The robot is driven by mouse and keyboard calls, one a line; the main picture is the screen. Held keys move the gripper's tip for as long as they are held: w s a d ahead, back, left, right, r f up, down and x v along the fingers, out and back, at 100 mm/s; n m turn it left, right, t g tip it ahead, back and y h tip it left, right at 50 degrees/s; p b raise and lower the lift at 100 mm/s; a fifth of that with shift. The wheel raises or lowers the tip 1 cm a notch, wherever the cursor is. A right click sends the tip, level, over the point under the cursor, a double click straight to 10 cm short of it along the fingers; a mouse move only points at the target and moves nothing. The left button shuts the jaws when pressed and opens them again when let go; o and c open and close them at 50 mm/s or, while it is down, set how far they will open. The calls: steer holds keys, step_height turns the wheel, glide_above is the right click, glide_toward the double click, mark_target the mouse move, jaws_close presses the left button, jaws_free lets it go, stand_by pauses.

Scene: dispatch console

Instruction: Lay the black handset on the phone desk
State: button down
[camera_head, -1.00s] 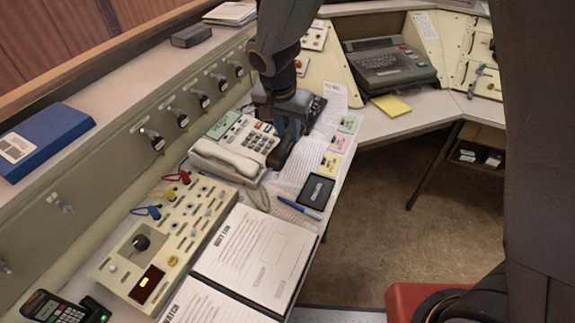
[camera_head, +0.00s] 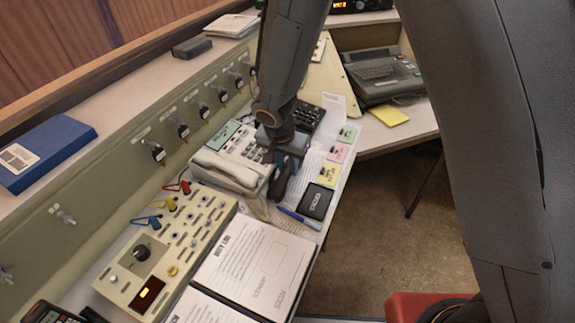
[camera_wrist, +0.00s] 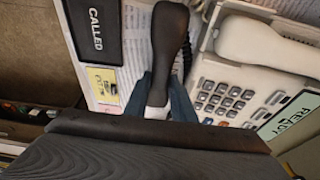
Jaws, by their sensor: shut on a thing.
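My gripper (camera_head: 287,158) is shut on the black handset (camera_head: 279,182), between the cream phone and the sticky notes. In the wrist view my gripper (camera_wrist: 160,100) grips one end of the handset (camera_wrist: 169,40), whose other end points away from my wrist. The handset is over the papers on the desk. I cannot tell whether it touches them. The black phone (camera_head: 309,116) sits behind my gripper with its keys bare. The phone desk (camera_head: 342,178) is largely covered by papers and phones.
The cream phone (camera_head: 228,172) with its own handset stands close left. A black "CALLED" pad (camera_head: 317,201), a blue pen (camera_head: 298,218) and colored notes (camera_head: 330,175) lie close right. A switch box (camera_head: 168,250) and open log binder (camera_head: 248,268) fill the front.

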mark_target(283, 177)
steer(key=shift+f, duration=0.15)
steer(key=c, duration=1.5)
jaws_free()
steer(key=b+v, duration=0.1)
steer(key=v, duration=1.1)
steer(key=shift+r, duration=0.2)
steer(key=s+d+n, duration=0.1)
steer(key=s+d, duration=0.3)
steer(key=d, duration=0.4)
steer(key=s+d+n+g, duration=0.1)
steer(key=s+d, duration=0.3)
steer(key=d, duration=0.5)
steer(key=s+d+n+g+y, duration=0.1)
steer(key=s+d, duration=0.3)
steer(key=d, duration=0.4)
steer(key=shift+s+d+r+n, duration=0.2)
steer(key=shift+s+n, duration=0.1)
steer(key=shift+n, duration=0.1)
